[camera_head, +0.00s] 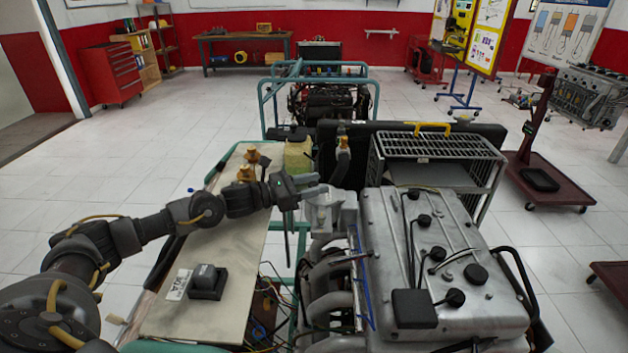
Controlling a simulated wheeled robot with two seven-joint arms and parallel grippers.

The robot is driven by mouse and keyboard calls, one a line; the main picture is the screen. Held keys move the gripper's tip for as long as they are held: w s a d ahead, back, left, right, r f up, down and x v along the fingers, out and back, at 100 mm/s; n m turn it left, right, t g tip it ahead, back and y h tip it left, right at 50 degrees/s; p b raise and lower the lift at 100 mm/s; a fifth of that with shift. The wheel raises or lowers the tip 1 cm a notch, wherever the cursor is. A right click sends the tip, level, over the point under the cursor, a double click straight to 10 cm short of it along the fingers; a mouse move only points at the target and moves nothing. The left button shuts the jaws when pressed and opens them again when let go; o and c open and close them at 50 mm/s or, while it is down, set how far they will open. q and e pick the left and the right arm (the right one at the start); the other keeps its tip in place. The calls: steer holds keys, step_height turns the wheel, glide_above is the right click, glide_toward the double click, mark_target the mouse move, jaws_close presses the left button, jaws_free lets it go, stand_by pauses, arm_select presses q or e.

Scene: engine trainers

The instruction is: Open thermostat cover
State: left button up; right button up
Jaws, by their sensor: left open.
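A grey metal housing (338,215) that looks like the thermostat housing stands at the front left corner of the engine (450,255). Its cover cannot be told apart clearly at this size. My left gripper (312,186) reaches in from the left, just left of the housing's upper part. Its jaws are open, with nothing seen between them. Whether a fingertip touches the housing cannot be told. My right gripper is not in view.
A beige board (215,250) with a black box (208,282) lies under my left arm. Pipes and loose wires run below. Open white floor lies left.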

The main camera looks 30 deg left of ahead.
arm_select(q)
jaws_close()
stand_by(0.3)
